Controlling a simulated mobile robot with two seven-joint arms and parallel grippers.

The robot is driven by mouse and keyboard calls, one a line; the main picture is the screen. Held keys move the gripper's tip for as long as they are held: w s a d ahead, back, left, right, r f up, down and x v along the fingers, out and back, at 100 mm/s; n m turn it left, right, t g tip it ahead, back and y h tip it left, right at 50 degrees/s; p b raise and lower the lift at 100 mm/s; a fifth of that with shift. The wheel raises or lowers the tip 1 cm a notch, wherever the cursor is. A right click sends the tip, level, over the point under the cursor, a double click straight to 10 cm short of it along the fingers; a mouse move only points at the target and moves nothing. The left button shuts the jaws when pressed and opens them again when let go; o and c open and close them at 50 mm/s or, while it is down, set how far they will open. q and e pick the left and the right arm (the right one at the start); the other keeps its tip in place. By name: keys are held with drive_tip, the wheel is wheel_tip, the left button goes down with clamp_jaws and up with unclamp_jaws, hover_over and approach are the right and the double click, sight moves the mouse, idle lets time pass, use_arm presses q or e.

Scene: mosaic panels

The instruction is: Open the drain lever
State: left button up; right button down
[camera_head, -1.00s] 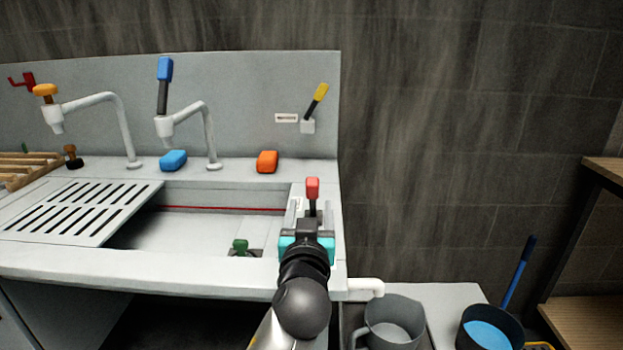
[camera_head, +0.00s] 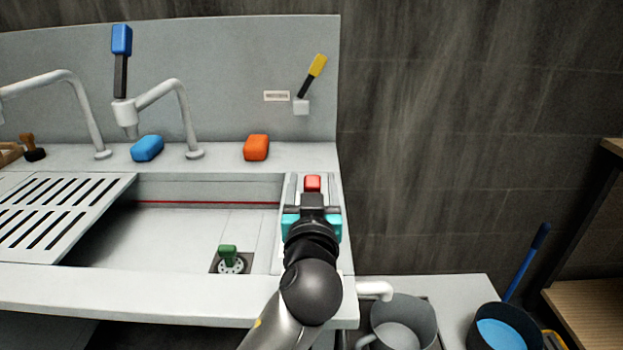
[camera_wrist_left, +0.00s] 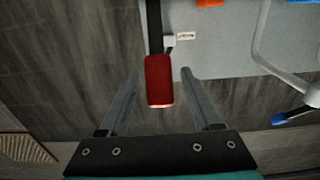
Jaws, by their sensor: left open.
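A red-handled lever (camera_head: 313,184) with a dark shaft stands at the right rim of the sink. My left gripper (camera_head: 312,204) is right in front of it in the head view, its body hiding the lower part of the lever. In the left wrist view the red handle (camera_wrist_left: 159,80) lies between my two open fingers, with a gap on each side; I cannot tell how deep it sits. A lever with a yellow handle (camera_head: 318,66) is mounted on the backsplash beside a small label (camera_head: 276,96). My right gripper is not in view.
A green-topped drain piece (camera_head: 228,255) sits in the basin. A blue-handled tap (camera_head: 122,60), a blue sponge (camera_head: 147,148) and an orange sponge (camera_head: 256,147) are at the back. A slotted board (camera_head: 62,215) covers the left. A grey jug (camera_head: 403,320) and dark bucket (camera_head: 500,328) stand at lower right.

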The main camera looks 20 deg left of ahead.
use_arm(q)
clamp_jaws()
idle(0.6)
drive_tip(key=shift+r, duration=0.1)
idle(0.8)
